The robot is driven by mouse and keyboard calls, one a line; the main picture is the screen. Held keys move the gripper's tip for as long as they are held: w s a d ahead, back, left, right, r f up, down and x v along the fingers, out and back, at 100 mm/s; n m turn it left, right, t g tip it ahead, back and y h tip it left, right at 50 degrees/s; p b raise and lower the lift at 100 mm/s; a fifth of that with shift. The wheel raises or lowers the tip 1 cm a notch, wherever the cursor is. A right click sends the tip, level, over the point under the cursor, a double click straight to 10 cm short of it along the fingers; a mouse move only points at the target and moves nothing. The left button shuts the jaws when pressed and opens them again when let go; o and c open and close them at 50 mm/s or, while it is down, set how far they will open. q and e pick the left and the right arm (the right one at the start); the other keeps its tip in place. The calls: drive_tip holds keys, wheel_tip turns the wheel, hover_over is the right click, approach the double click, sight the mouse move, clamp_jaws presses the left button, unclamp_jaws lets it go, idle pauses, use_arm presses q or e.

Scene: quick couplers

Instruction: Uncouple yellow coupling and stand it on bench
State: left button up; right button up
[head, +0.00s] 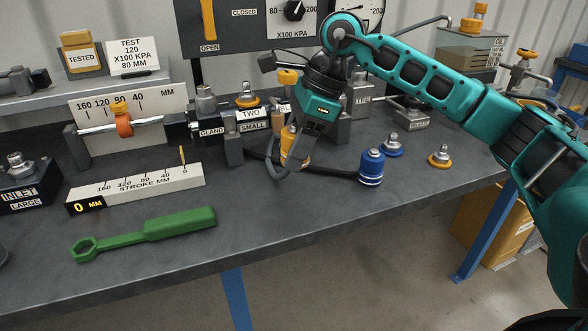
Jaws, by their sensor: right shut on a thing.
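The yellow coupling (290,153) is between the fingers of my right gripper (292,165), just above or on the bench (250,250); I cannot tell whether its base touches. It looks roughly upright, and the gripper hides much of it. My right arm reaches in from the right, with the gripper pointing down. Dark hose shows around the yellow coupling, but its join is unclear. A blue coupling (371,168) stands upright on the bench to the right. My left gripper is not in view.
A green wrench (150,232) lies at the front left, beside the stroke scale (135,190). The cylinder and its fittings (120,120) stand behind. Small blue-based (391,146) and yellow-based (440,157) fittings stand to the right. The bench front is clear at the middle.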

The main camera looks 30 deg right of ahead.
sight(286, 200)
drive_tip(key=shift+a+f+b, duration=0.1)
drive_tip(key=shift+f+b, duration=2.35)
drive_tip(key=shift+f, duration=1.2)
drive_tip(key=shift+f+b, duration=0.55)
drive_tip(key=shift+f, duration=0.15)
drive_tip(key=o, duration=1.2)
drive_tip(key=shift+o, duration=0.2)
drive_tip(key=p+v, duration=0.3)
drive_tip(key=v, duration=1)
drive_tip(key=shift+f, duration=0.1)
